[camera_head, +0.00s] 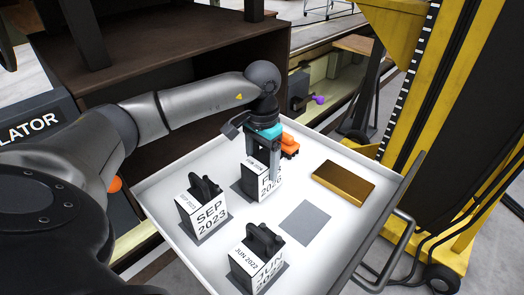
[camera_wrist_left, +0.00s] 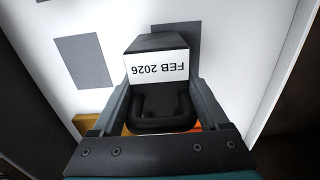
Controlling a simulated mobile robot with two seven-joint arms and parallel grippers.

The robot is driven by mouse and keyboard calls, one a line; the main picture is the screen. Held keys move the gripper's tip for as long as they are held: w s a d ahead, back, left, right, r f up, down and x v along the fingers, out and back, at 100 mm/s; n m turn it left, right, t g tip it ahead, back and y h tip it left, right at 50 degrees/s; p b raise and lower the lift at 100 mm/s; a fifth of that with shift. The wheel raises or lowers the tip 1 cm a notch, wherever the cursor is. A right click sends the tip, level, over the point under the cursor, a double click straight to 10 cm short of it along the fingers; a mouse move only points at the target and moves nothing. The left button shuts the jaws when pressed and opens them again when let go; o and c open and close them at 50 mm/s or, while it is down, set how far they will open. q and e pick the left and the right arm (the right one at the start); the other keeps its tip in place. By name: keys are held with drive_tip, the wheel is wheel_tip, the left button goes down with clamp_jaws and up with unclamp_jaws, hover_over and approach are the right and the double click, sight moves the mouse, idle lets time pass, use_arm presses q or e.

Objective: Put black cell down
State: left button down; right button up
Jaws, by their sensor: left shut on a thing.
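My left gripper (camera_head: 262,158) is shut on the handle of the cell labelled FEB 2026 (camera_head: 261,185). In the left wrist view this cell (camera_wrist_left: 157,65) has a black top, a white label and a black loop handle between the fingers. It is upright over a grey square (camera_wrist_left: 182,42) near the back of the white tray (camera_head: 225,268). The square shows partly beside it; I cannot tell whether the cell touches the tray. My right gripper is not in view.
The SEP 2023 cell (camera_head: 203,210) and JUN 2022 cell (camera_head: 258,262) stand on grey squares. Another grey square (camera_head: 305,222) is empty. A gold block (camera_head: 343,183) lies on the right and an orange object (camera_head: 289,146) at the back. A yellow frame (camera_head: 465,130) stands beyond.

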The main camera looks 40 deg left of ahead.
sight(262, 159)
use_arm(q)
drive_tip(key=shift+w+f, duration=0.1)
drive_tip(key=shift+f, duration=0.1)
drive_tip(key=shift+f, duration=0.1)
unclamp_jaws()
drive_tip(key=shift+f, duration=0.15)
drive_tip(key=shift+r, duration=0.2)
wheel_tip(262, 159, up, 12)
drive_tip(key=b, duration=0.1)
drive_tip(key=shift+b, duration=0.4)
